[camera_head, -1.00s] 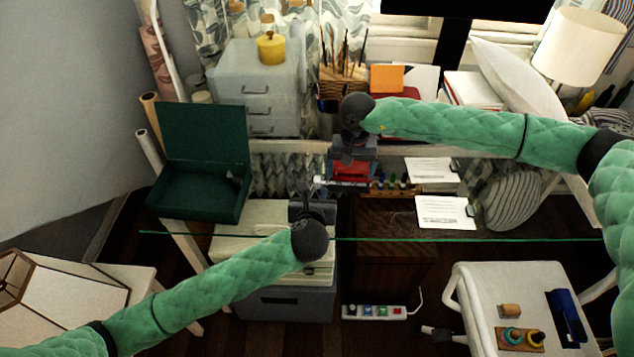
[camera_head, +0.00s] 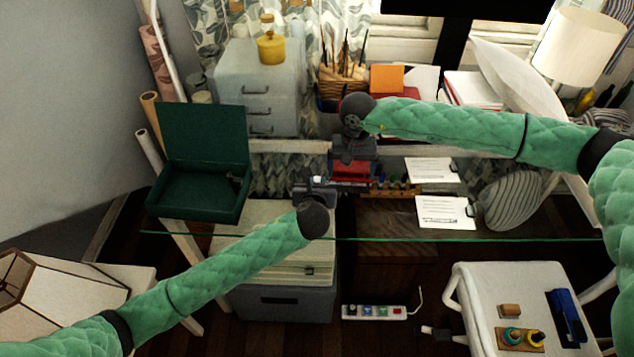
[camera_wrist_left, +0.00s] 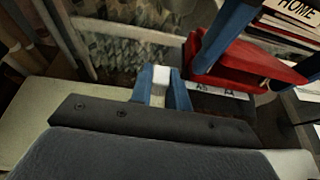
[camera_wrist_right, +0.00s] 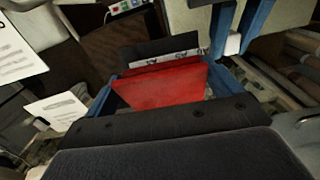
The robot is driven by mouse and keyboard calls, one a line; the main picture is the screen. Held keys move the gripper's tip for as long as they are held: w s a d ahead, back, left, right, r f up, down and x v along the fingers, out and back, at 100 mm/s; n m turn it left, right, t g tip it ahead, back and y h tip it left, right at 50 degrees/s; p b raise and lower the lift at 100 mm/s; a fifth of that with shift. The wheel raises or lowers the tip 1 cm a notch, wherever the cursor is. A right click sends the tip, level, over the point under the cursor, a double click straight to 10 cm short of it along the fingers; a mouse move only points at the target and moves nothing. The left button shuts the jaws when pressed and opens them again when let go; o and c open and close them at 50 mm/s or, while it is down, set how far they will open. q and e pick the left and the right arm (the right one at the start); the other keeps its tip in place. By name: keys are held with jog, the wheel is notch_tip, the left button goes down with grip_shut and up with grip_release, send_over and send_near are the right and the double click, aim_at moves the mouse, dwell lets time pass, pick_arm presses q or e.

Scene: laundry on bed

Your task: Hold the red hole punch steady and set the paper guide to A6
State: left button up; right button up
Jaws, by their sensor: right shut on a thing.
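The red hole punch (camera_head: 350,170) sits on the glass desk, below my right gripper (camera_head: 352,160) in the head view. In the right wrist view its red body (camera_wrist_right: 160,88) lies between the blue fingers of my right gripper, which is shut on it. The paper guide (camera_wrist_left: 222,92) is a pale strip with size marks sticking out of the punch; A5 is readable. My left gripper (camera_wrist_left: 162,78) is at the guide's end. Its blue fingers stand slightly apart, with a white end piece (camera_wrist_right: 233,44) between them; contact is unclear.
A green open box (camera_head: 200,195) stands left of my left gripper. Small coloured items stand in a row just right of the punch. A grey drawer unit (camera_head: 262,90) is behind.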

pick_arm(q)
jog(key=shift+d+r, duration=0.1)
jog(key=shift+d, duration=0.4)
grip_shut()
jog(key=o, duration=0.6)
grip_release()
jog(key=shift+c, duration=0.2)
